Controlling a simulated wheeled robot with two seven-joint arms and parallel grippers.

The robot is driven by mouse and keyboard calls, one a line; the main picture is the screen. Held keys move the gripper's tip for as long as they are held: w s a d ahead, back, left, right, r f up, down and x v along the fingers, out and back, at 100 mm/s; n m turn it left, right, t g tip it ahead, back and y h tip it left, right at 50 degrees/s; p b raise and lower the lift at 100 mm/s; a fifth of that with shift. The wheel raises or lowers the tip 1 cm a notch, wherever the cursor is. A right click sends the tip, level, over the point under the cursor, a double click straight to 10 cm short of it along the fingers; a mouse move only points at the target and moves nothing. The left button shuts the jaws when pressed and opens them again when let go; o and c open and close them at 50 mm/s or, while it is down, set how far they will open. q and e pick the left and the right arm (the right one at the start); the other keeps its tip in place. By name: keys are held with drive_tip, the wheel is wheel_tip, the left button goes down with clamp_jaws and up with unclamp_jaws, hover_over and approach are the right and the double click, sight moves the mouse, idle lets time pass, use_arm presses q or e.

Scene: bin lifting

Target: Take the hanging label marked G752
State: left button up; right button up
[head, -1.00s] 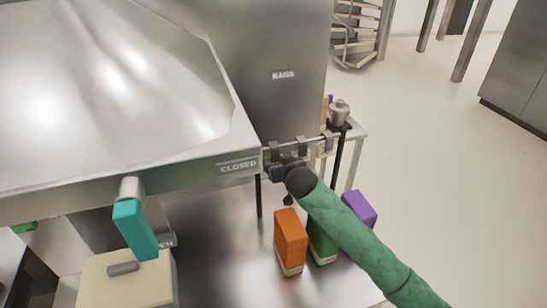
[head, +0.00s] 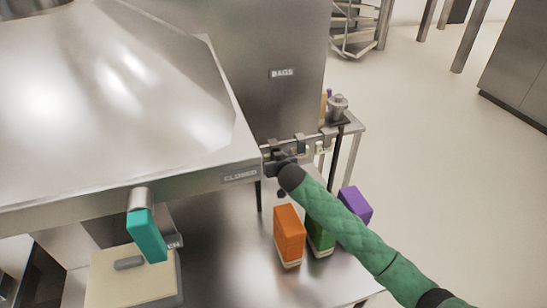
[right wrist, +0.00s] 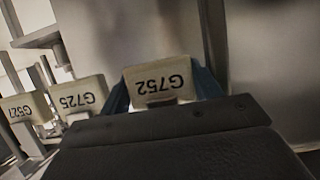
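The hanging label marked G752 (right wrist: 160,82) is a cream tag with dark print, upside down in the right wrist view. My right gripper (right wrist: 163,90) has blue fingers spread to either side of it, close to its edges; I cannot tell whether they touch it. In the head view my right gripper (head: 280,160) is at the rail by the hopper's corner, partly hidden by its own green arm, and the label cannot be made out there. My left gripper is not in view.
Labels G725 (right wrist: 80,96) and G527 (right wrist: 25,107) hang beside it. A metal hopper (head: 120,90) marked CLOSED has a teal handle (head: 147,236). Orange (head: 289,232), green (head: 320,236) and purple (head: 356,205) boxes stand below my arm. Open floor lies at right.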

drive_tip(key=shift+c, duration=0.8)
